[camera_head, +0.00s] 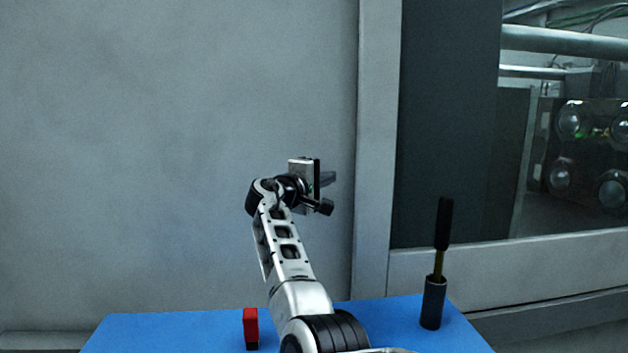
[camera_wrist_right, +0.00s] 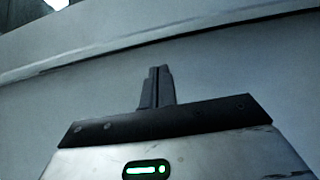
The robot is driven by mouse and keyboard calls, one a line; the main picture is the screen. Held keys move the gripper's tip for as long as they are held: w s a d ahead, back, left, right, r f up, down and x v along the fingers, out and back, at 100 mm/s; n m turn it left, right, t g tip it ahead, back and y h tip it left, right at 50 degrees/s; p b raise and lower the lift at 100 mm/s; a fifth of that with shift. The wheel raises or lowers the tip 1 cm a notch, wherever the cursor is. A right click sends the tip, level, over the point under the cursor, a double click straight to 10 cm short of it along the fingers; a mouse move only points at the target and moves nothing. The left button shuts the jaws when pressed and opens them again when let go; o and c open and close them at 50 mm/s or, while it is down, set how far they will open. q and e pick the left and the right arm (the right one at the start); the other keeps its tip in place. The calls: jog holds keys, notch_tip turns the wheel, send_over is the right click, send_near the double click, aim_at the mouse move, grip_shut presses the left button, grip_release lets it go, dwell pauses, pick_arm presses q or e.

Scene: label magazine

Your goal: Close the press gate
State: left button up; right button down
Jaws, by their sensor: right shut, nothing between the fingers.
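A dark upright panel (camera_head: 450,110), which looks like the press gate, covers the left part of a framed opening at the right of the head view. The right part of the opening stands uncovered, with machinery showing through it. My right gripper (camera_head: 327,191) is raised in front of the plain grey wall, left of the frame post and apart from the panel. In the right wrist view its fingers (camera_wrist_right: 157,87) are together and empty, with pale wall beyond. My left gripper is out of view.
A blue table (camera_head: 180,330) lies below my right arm. A red block (camera_head: 250,325) stands on it left of the arm. A dark cylindrical holder (camera_head: 432,303) with an upright black-handled tool (camera_head: 443,225) stands at the right, in front of the opening's frame.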

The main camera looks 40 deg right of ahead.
aim_at(357, 174)
jog(key=d, duration=0.2)
jog(key=s+d+p, duration=0.1)
jog(key=d, duration=0.1)
jog(key=shift+s+d, duration=0.2)
jog(key=shift+d, duration=0.1)
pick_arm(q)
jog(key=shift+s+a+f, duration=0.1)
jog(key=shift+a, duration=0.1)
pick_arm(e)
jog(key=shift+d, duration=0.15)
jog(key=shift+s, duration=0.1)
